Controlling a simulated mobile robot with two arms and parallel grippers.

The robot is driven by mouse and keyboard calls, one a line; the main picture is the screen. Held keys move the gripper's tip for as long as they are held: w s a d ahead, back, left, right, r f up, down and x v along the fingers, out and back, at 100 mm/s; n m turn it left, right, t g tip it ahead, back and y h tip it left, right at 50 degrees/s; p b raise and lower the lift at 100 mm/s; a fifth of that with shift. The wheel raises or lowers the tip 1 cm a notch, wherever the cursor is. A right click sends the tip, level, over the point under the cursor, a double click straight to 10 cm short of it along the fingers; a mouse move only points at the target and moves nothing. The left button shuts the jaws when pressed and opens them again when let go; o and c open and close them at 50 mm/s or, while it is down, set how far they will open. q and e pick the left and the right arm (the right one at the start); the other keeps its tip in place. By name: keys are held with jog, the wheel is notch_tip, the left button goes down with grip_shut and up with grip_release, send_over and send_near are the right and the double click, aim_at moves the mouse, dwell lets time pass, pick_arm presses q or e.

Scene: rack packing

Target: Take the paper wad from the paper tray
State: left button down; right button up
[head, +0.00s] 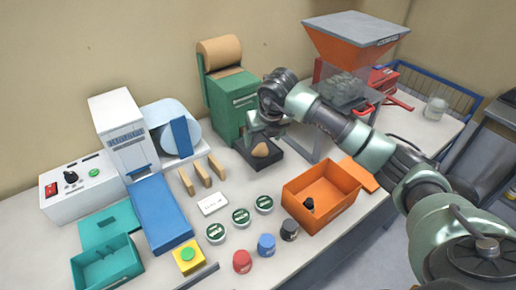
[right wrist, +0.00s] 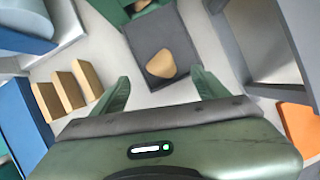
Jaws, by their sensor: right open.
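The paper wad is a tan, rounded lump (head: 260,150) lying on the dark grey paper tray (head: 279,161), in front of the green paper dispenser (head: 232,105). In the right wrist view the wad (right wrist: 161,65) lies near the end of the tray (right wrist: 172,28) closest to my gripper. My right gripper (head: 264,134) is above the tray, with its fingers apart and nothing between them. In the right wrist view its two green fingers (right wrist: 161,82) point toward the tray, one on each side of the wad's line, not touching it. My left gripper is out of view.
An orange bin (head: 335,205) with a black item stands right of the tray. Several tan blocks (head: 202,173) stand to the left. Green-labelled round tins (head: 240,217) and coloured jars (head: 266,246) stand in front. A hopper machine (head: 352,45) stands at back right.

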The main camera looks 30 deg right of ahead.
aim_at(260, 145)
jog(key=x, duration=0.2)
jog(key=p+x, duration=0.2)
jog(key=x, duration=0.1)
jog(key=shift+w+d+f, duration=0.1)
jog(key=shift+w+f, duration=0.05)
jog(key=shift+w, duration=0.2)
jog(key=shift+w+f, duration=0.1)
jog(key=shift+f, duration=0.25)
jog(key=c, duration=1.4)
jog(key=shift+r, duration=0.1)
